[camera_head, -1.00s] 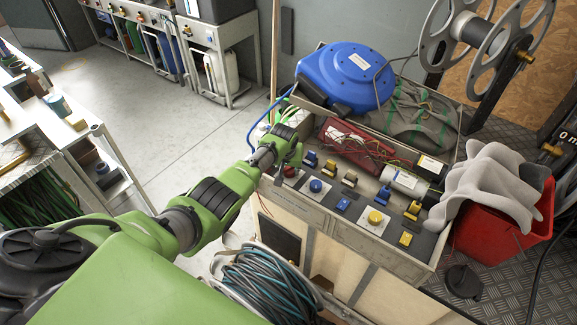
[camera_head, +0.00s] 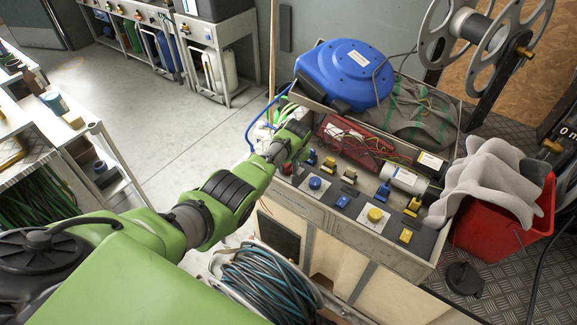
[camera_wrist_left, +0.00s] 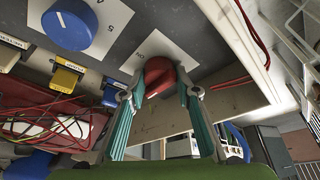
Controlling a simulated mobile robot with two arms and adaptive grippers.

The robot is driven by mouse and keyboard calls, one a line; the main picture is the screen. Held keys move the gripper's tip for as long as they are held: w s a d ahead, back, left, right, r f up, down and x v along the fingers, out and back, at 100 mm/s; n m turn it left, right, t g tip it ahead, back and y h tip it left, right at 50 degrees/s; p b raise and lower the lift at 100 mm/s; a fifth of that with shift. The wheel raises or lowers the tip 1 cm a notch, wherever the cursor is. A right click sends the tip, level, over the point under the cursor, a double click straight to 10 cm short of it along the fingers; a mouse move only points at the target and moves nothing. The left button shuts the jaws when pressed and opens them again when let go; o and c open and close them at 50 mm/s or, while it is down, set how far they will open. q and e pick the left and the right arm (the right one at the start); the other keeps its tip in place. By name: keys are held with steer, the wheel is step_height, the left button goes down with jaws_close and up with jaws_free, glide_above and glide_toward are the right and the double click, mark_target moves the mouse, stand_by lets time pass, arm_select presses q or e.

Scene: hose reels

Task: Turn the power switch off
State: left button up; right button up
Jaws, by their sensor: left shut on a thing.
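A red rotary knob (camera_wrist_left: 159,76) sits on a white label plate (camera_wrist_left: 178,52) near the panel's edge in the left wrist view. The plate's printed marks are partly hidden by the fingers. My left gripper (camera_wrist_left: 158,92) has a finger on each side of the knob and is shut on it. In the head view my left gripper (camera_head: 294,158) is at the left end of the control panel (camera_head: 337,222); the knob (camera_head: 287,169) is mostly hidden beneath it. My right gripper is out of view.
A blue knob (camera_head: 315,183), a yellow knob (camera_head: 375,214) and small switches are on the panel. A red tool (camera_head: 350,136) with loose wires and a blue reel (camera_head: 344,75) lie behind. A red bin (camera_head: 500,225) with grey cloth stands right.

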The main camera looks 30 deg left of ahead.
arm_select(q)
steer(key=shift+w+r, duration=0.1)
steer(key=shift+w, duration=0.05)
steer(key=o, duration=1.1)
steer(key=shift+c, duration=0.2)
steer(key=shift+v, duration=1)
steer(key=v, duration=1)
